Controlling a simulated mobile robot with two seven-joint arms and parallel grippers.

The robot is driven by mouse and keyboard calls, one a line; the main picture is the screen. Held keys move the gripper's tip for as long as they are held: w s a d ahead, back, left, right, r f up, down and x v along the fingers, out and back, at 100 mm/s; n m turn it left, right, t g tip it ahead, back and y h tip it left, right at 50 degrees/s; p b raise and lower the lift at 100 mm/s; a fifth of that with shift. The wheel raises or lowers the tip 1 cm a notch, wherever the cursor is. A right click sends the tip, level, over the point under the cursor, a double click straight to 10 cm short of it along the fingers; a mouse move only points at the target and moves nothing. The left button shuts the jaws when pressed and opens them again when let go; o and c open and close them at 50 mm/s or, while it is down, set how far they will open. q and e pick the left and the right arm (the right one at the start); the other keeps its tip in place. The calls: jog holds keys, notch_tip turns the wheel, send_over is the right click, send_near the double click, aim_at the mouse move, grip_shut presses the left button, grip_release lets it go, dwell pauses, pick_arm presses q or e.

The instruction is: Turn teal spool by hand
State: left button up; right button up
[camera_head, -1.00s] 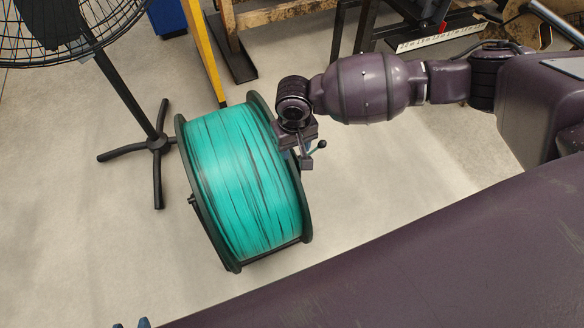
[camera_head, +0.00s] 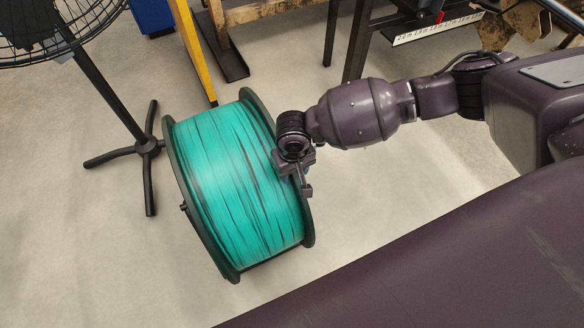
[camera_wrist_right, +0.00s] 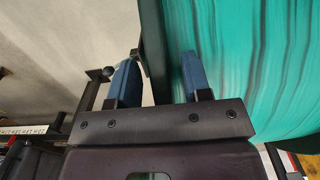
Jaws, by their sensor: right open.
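The teal spool (camera_head: 240,185) stands on the floor with teal strand wound between two dark flanges. It fills the right side of the right wrist view (camera_wrist_right: 245,60). My right gripper (camera_head: 304,180) is at the spool's right flange in the head view. In the right wrist view, its blue fingers (camera_wrist_right: 160,78) are open, with the dark flange edge (camera_wrist_right: 153,45) between them. I cannot tell whether either finger touches it. My left gripper is out of view.
A black fan stand (camera_head: 148,147) is on the floor left of the spool. A yellow post (camera_head: 195,50) and workbench legs (camera_head: 358,45) stand behind. The floor right of the spool, below my right arm, is clear.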

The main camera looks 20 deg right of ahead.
grip_shut()
jog(key=shift+s, duration=0.15)
dwell(0.4)
